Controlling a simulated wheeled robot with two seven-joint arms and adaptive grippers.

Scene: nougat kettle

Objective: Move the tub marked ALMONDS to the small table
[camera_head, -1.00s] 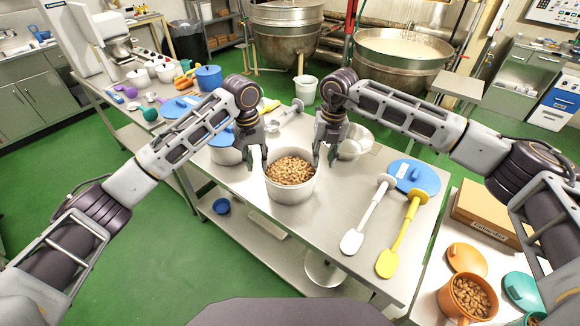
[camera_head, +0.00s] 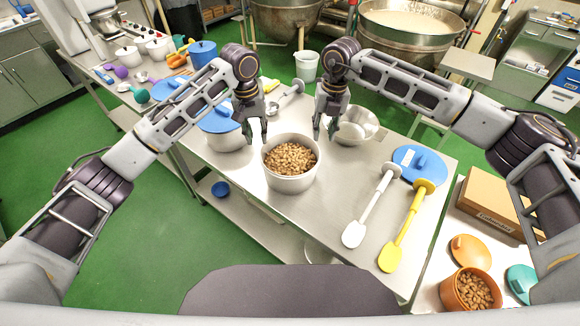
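A whitish tub (camera_head: 291,183) full of brown nuts stands upright on the long steel table (camera_head: 270,222); no marking is readable on it. My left gripper (camera_head: 256,140) is open and empty, just beyond the tub's left rim. My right gripper (camera_head: 325,135) is open and empty, beyond its right rim. Both appear apart from the tub. An orange tub (camera_head: 468,294) of similar nuts stands on a pale surface at lower right; its marking is not readable either. A small bare-topped table (camera_head: 469,65) stands at upper right.
A lidded pot (camera_head: 228,141) stands behind my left gripper, and a steel bowl (camera_head: 357,124) behind my right one. White (camera_head: 355,233) and yellow (camera_head: 394,256) spatulas and a blue lid (camera_head: 430,170) lie right of the tub. A cardboard box (camera_head: 488,208) is farther right. Large kettles (camera_head: 410,50) stand behind.

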